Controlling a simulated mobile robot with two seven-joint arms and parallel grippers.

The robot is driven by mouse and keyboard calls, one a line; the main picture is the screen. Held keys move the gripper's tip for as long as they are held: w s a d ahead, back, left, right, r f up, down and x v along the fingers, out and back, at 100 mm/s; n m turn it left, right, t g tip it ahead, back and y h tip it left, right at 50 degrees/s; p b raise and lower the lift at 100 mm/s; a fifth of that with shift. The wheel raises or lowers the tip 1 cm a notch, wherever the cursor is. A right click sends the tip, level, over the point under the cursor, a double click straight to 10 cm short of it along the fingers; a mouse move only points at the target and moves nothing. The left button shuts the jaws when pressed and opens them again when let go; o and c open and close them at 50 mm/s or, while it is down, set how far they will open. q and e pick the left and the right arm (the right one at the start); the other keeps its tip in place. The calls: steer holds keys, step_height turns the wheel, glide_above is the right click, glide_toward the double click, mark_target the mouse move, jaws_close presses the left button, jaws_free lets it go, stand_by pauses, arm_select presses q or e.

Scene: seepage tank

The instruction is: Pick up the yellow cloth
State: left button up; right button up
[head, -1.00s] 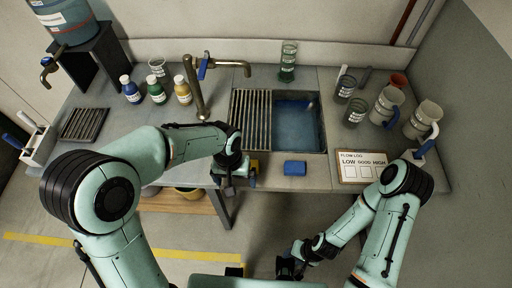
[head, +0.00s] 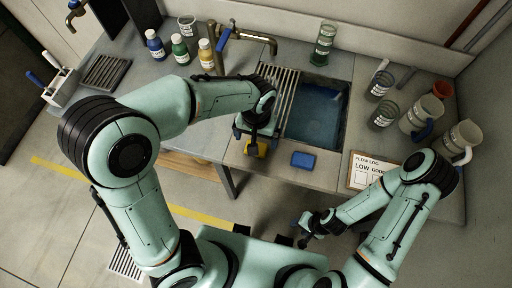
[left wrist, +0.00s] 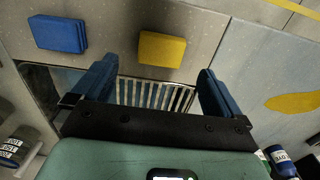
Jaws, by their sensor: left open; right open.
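The yellow cloth (left wrist: 162,49) is a flat folded block on the counter's front strip, seen whole in the left wrist view. In the head view the yellow cloth (head: 262,150) is partly covered by my left gripper (head: 256,138). My left gripper is open and empty; in the left wrist view its blue fingers (left wrist: 155,86) are spread wider than the cloth, which appears ahead of the gap between them. I cannot tell the height of the fingers above the counter. My right gripper (head: 305,228) is open, low in front of the counter, well away from the cloth.
A blue block (head: 303,160) lies right of the cloth, before the basin (head: 316,115) of blue water. A slatted grate (head: 284,88) lies behind my left gripper. Bottles (head: 180,48) and a tap (head: 240,37) stand behind my left arm. Jugs (head: 418,118) stand at the right.

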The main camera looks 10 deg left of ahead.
arm_select(q)
step_height(320, 180, down, 6)
steer(key=shift+r, duration=0.1)
stand_by(0.4)
steer(key=c, duration=1.1)
